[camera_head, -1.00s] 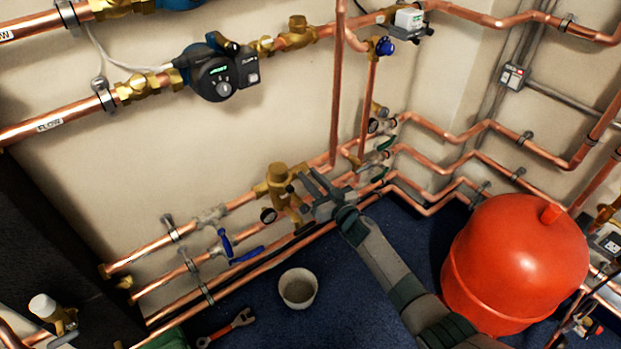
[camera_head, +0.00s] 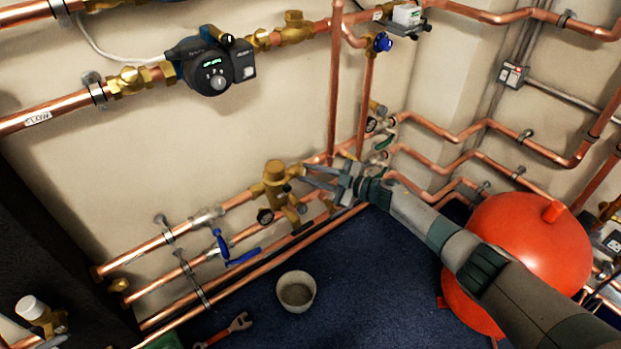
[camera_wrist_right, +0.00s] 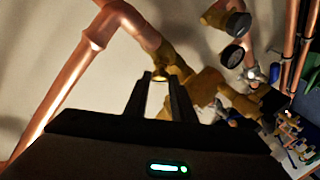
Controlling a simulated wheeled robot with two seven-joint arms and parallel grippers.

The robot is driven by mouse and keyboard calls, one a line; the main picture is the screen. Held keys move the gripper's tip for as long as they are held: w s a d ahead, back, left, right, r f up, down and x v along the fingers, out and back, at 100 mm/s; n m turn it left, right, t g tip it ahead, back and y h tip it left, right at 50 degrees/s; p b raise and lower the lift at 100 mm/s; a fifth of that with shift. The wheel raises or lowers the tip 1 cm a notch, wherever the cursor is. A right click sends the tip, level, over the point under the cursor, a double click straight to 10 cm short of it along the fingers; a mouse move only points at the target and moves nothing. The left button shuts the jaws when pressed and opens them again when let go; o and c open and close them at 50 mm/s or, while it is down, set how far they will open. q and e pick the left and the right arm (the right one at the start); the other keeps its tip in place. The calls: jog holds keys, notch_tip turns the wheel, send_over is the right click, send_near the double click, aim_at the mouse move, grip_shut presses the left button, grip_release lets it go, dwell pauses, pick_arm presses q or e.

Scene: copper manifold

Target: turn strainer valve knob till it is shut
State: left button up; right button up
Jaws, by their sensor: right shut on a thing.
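The brass strainer valve body (camera_head: 275,178) stands on the lower copper pipes in the head view, left of my right gripper. My right gripper (camera_head: 306,178) reaches in from the right, its fingertips beside the brass valve. In the right wrist view the two dark fingers (camera_wrist_right: 165,92) are nearly parallel with a narrow gap, shut on a small brass piece (camera_wrist_right: 158,92), which I take for the strainer valve knob. Most of it is hidden between the fingers, so its turn angle cannot be read. My left gripper is not in view.
Vertical copper pipes (camera_head: 334,95) rise close behind my gripper. A red tank (camera_head: 525,250) stands at right. A bucket (camera_head: 296,291) and a wrench (camera_head: 232,328) are on the blue floor.

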aim_at(305, 172)
jog(key=n+g, duration=0.1)
jog(key=n+g+b, duration=0.1)
jog(key=n, duration=0.1)
jog(key=shift+w+d+n, duration=0.1)
jog(key=shift+w+n, duration=0.1)
jog(key=shift+n, duration=0.1)
jog(key=n+g, duration=0.1)
jog(key=n+g+h+b, duration=0.1)
jog(key=n, duration=0.1)
jog(key=shift+w+r, duration=0.1)
jog(key=shift+r, duration=0.1)
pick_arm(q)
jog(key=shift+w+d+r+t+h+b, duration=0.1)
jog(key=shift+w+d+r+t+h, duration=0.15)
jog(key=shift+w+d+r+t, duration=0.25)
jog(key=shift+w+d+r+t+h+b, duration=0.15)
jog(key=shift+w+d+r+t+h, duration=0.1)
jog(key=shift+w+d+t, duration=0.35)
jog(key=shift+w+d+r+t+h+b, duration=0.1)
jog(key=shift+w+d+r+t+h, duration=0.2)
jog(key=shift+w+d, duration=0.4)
pick_arm(e)
jog(key=shift+r+n+g+h, duration=0.1)
jog(key=shift+n+g+h, duration=0.3)
jog(key=shift+n, duration=0.5)
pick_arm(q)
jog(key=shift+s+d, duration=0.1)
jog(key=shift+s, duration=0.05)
